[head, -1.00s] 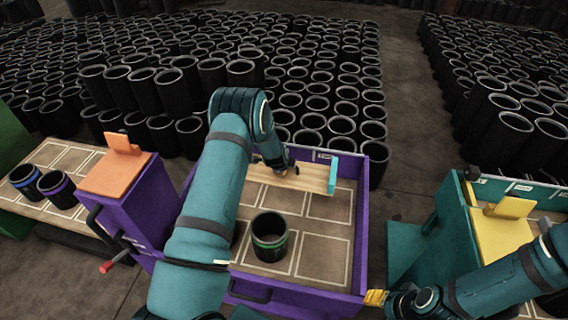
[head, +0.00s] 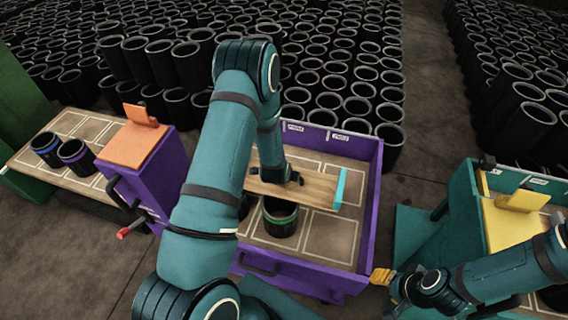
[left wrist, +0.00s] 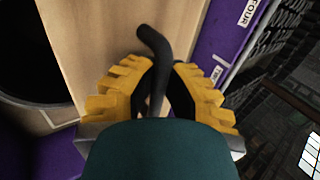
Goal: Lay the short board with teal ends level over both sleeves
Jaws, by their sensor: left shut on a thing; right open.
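The short wooden board (head: 318,190) has a teal right end (head: 341,188); my arm hides its left end. My left gripper (head: 290,180) is shut on the board, with yellow fingers (left wrist: 160,92) around a dark curved piece in the left wrist view, where the board (left wrist: 95,30) also shows. A black sleeve with a green band (head: 280,222) stands in the purple tray, its back rim overlapped by the board in the picture; contact cannot be told. A second sleeve (head: 243,208) is mostly hidden behind my left arm. My right gripper (head: 382,277) is open and empty outside the tray.
The purple tray (head: 376,190) has raised walls. An orange-topped purple cabinet (head: 128,147) stands left, near two banded sleeves (head: 76,156) on a side table. A teal station with a yellow block (head: 510,225) stands right. Dense black sleeves fill the back.

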